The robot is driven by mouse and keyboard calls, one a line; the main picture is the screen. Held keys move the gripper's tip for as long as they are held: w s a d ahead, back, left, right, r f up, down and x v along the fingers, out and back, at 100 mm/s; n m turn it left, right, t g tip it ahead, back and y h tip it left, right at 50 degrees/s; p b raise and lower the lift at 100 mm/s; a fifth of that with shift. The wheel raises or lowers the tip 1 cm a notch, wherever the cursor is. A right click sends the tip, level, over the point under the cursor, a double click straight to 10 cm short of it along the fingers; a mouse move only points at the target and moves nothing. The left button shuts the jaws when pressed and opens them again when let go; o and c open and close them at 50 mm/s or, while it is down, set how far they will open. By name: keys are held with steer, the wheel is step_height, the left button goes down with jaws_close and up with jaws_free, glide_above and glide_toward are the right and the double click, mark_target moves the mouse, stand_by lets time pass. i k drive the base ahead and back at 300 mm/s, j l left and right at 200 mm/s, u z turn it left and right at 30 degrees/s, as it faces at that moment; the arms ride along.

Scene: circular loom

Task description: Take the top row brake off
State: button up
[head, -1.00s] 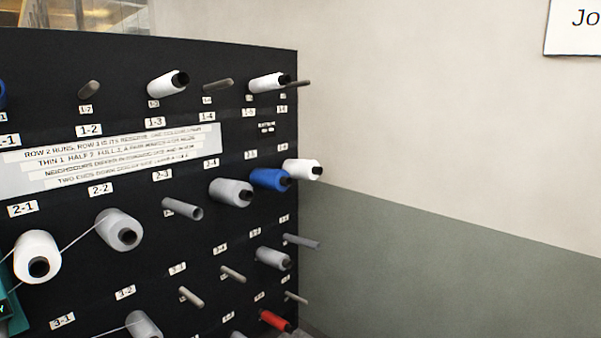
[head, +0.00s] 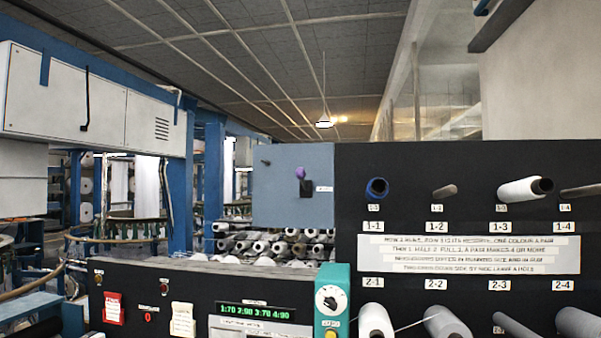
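No part is legibly marked as the top row brake. On a blue-grey panel (head: 275,200) left of the black peg board (head: 450,160), a dark lever-like part with a purple knob (head: 300,173) stands beside a label too small to read. A small dark peg (head: 265,162) sticks out up and left of it. On the board's top row, 1-1 holds a blue spool (head: 377,188), 1-2 is a bare peg (head: 444,191), 1-3 holds a white spool (head: 524,189), and 1-4 shows a bare peg (head: 580,191). My gripper is in no view.
A teal box with a white dial (head: 329,299) stands at the board's lower left. A black console (head: 200,285) with a green display (head: 254,311) and tags fills the lower left. Row 2 spools (head: 375,322) protrude at the lower right. Blue loom posts (head: 179,205) stand behind.

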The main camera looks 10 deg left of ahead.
mark_target(299, 172)
steer(key=i+l+u, duration=0.2)
steer(key=i+u, duration=0.15)
steer(key=i+l+u, duration=0.75)
steer(key=l, duration=0.25)
steer(key=i, duration=0.1)
